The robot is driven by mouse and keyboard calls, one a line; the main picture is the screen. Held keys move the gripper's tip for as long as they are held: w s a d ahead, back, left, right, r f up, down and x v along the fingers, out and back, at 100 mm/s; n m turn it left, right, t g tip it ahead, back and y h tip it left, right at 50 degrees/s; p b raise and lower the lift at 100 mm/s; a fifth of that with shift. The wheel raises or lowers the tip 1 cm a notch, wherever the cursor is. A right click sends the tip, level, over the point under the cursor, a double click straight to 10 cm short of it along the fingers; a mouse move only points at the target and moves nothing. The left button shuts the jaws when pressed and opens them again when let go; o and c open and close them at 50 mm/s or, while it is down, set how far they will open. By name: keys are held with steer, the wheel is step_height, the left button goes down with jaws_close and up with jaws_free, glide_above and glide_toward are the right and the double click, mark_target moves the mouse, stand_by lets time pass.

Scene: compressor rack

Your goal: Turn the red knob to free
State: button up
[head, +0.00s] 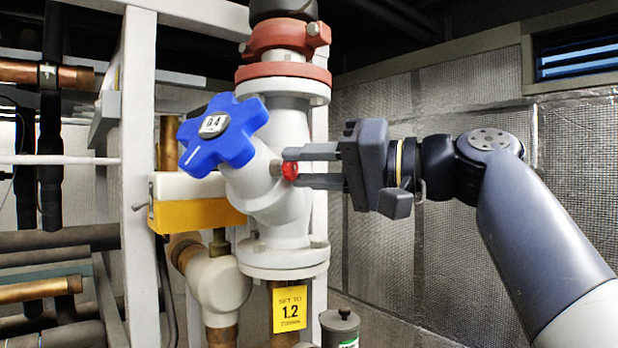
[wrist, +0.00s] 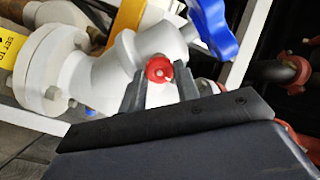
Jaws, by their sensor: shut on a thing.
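The small red knob (head: 290,171) sits on the right side of the white valve body (head: 272,207), below and right of the blue handwheel. My gripper (head: 291,168) reaches in from the right, one finger above the knob and one below. In the wrist view my gripper (wrist: 158,76) has its fingers on either side of the knob, shut on it. The fingers partly hide the knob's sides. I cannot read any marking on it.
A white and yellow box (head: 197,214) and a white frame post (head: 136,160) stand left. Open room lies to the right before the wall.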

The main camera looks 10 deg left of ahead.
steer(key=shift+f+n+b, duration=0.15)
steer(key=shift+n+b, duration=0.35)
steer(key=shift+n, duration=1)
steer(key=o, duration=1)
steer(key=shift+c, duration=0.2)
steer(key=b+v, duration=0.1)
steer(key=v, duration=0.9)
steer(key=shift+d+b, duration=0.3)
steer(key=shift+d, duration=0.1)
steer(key=shift+s, duration=0.1)
steer(key=shift+p+x, duration=0.8)
steer(key=shift+x, duration=4.65)
